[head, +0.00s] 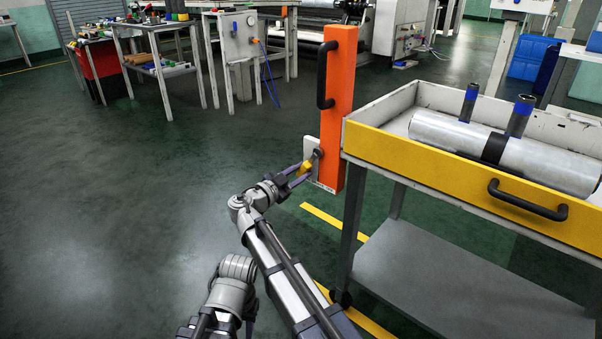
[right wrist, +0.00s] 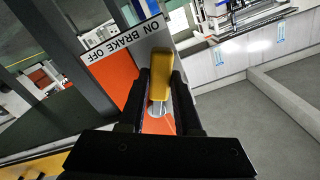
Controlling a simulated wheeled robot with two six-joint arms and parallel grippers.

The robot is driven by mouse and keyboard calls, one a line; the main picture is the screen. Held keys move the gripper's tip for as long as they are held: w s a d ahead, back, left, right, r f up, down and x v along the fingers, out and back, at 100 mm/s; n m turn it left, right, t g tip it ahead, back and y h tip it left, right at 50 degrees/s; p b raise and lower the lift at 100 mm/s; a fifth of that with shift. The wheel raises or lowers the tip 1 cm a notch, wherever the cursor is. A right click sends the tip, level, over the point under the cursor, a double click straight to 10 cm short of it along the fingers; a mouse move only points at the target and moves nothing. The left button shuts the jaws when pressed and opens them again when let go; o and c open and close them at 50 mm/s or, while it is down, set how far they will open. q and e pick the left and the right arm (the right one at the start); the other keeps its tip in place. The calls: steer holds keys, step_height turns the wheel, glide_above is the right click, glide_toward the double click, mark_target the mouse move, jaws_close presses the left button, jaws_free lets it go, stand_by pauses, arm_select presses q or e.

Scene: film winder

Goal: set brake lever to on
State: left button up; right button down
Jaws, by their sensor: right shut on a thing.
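The brake lever has a yellow handle (head: 305,169) and sits on a pale plate (head: 312,148) low on the orange post (head: 338,105). My right gripper (head: 302,172) is shut on this handle. In the right wrist view the yellow handle (right wrist: 160,75) stands between the two dark fingers of my right gripper (right wrist: 162,85), with its round pivot below. The label (right wrist: 125,40) reads "ON BRAKE OFF". The handle's tip lies nearer the ON word than the OFF word. My left gripper is not in view.
A cart with a yellow front (head: 440,180) and black handle stands right of the post, carrying a metal roll (head: 455,137). A black handle (head: 322,75) is on the post. Workbenches (head: 150,60) stand at the back left. The floor at left is clear.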

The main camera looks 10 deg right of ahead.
steer(key=c, duration=0.6)
jaws_free()
